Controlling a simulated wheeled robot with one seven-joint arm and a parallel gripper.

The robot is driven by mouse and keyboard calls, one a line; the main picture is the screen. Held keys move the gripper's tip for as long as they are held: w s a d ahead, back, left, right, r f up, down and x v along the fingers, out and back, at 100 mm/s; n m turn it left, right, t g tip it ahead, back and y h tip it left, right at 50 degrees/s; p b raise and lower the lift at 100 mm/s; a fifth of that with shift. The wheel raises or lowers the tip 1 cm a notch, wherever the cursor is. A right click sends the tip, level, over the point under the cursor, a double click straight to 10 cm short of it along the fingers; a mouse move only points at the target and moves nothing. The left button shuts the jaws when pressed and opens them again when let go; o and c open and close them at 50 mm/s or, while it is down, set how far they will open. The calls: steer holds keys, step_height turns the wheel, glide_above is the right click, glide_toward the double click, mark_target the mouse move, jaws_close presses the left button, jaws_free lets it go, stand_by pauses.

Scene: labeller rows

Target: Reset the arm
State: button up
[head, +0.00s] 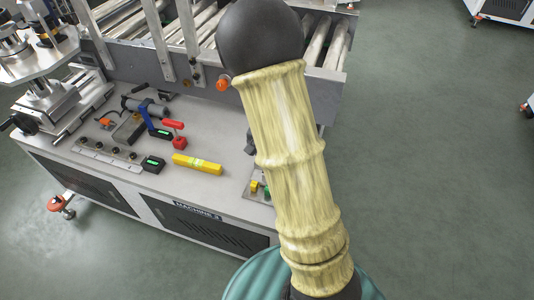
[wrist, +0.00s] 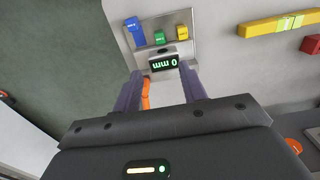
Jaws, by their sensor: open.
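My gripper (wrist: 160,78) shows in the wrist view with its two dark fingers apart and nothing held between them. A small black display (wrist: 163,63) with green digits shows just beyond the fingertips. A grey panel (wrist: 196,40) with blue, green and yellow blocks lies past it. In the head view my yellowish arm runs up the middle of the picture to a dark rounded joint, and my gripper is hidden there. The same panel is partly hidden behind the arm.
A yellow bar (head: 198,163) with a green label lies on the machine's grey top (head: 100,168). A red knob (head: 180,142), a black box with a green display (head: 153,164) and a blue-handled tool (head: 148,116) are near it. Metal rollers (head: 340,42) stand behind.

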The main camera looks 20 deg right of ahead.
steer(key=s+a+r+n+t, duration=0.3)
steer(key=s+a+r+n, duration=0.4)
steer(key=s, duration=0.4)
step_height(320, 180, up, 17)
steer(key=n+p, duration=0.1)
steer(key=p, duration=1.5)
steer(key=shift+d+r, duration=0.15)
steer(key=shift+d, duration=0.3)
steer(key=shift+w, duration=0.15)
